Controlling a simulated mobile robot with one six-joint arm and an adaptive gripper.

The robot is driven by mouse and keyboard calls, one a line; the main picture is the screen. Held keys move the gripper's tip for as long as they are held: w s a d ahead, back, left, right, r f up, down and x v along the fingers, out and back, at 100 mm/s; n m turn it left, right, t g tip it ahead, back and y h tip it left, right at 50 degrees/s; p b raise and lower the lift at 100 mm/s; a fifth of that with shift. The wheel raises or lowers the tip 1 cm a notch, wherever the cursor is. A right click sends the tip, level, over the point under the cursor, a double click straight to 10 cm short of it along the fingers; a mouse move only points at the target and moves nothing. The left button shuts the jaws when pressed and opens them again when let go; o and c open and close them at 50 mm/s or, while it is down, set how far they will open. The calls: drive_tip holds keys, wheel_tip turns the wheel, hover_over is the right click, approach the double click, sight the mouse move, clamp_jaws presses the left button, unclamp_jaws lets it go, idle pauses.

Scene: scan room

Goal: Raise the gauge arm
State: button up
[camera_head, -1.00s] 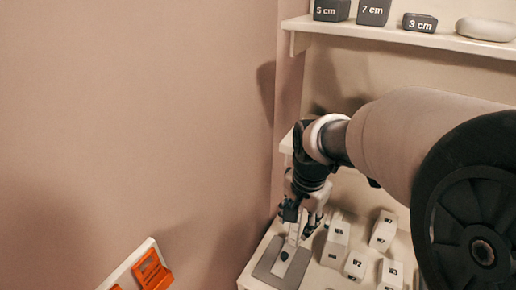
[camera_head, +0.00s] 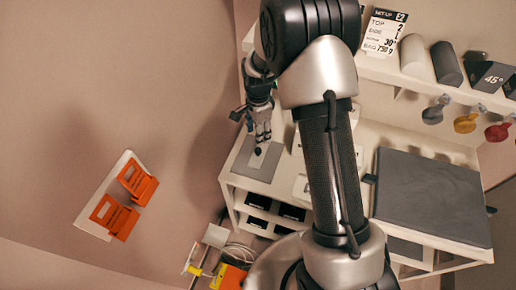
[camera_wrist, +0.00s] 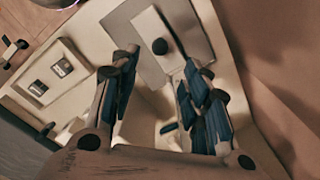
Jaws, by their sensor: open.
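The gauge is a grey plate (camera_head: 268,168) on the white table at the left, with a pale bar (camera_head: 256,162) and a dark round knob (camera_head: 258,150) on it. In the wrist view, the plate (camera_wrist: 125,25), the pale bar (camera_wrist: 149,28) and the knob (camera_wrist: 160,46) show ahead of my fingers. The bar appears to lie along the plate; its exact tilt is hard to tell. My gripper (camera_head: 262,138) points down just above the knob. In the wrist view my gripper (camera_wrist: 159,62) is open and empty, its fingers spread either side of the knob's line, apart from it.
Orange brackets (camera_head: 138,184) are on a white board at the left. A dark grey slab (camera_head: 430,195) covers the table's right. A shelf above holds a set-up card (camera_head: 384,32) and blocks. Cables (camera_head: 238,252) lie below the table's left end. My arm hides the table's middle.

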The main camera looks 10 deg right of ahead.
sight(258, 150)
wheel_tip(258, 150, down, 10)
drive_tip(key=shift+r+b, duration=0.2)
drive_tip(key=shift+b, duration=0.75)
drive_tip(key=shift+c, duration=0.3)
clamp_jaws()
